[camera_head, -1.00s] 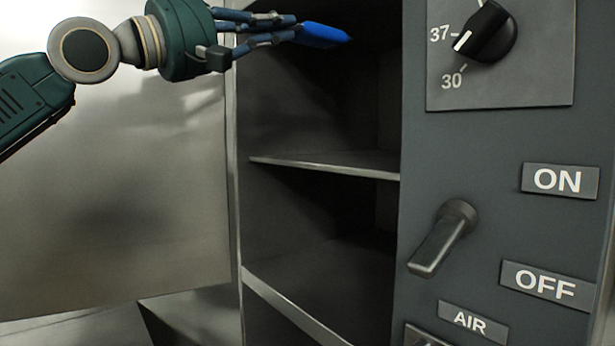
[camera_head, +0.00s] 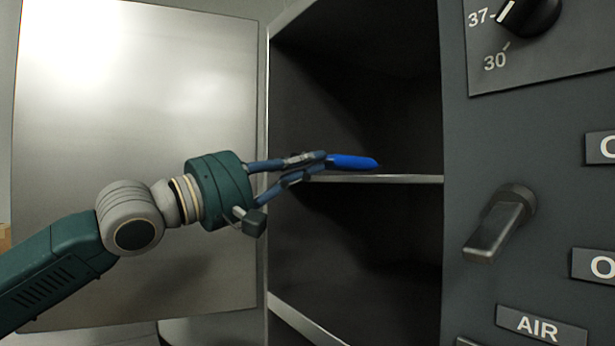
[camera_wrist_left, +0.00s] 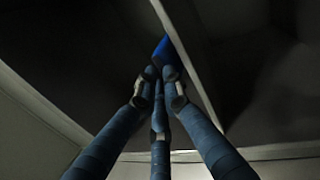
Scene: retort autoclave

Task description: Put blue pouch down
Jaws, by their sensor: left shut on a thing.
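The blue pouch (camera_head: 354,162) is held out flat at the tip of my left gripper (camera_head: 322,166). My left gripper is shut on its near end and reaches into the open cabinet from the left. In the head view the pouch is at the height of the middle shelf (camera_head: 400,179), just above its front edge; I cannot tell whether it touches. In the left wrist view the pouch (camera_wrist_left: 165,50) shows beyond the closed fingers (camera_wrist_left: 160,82), beside the shelf edge, and is partly hidden by them. My right gripper is not in view.
The cabinet door (camera_head: 130,120) stands open on the left, behind my left arm. The control panel at right has a dial (camera_head: 530,12) and a lever (camera_head: 500,225). The visible shelf is clear, and a lower compartment (camera_head: 350,240) is open beneath it.

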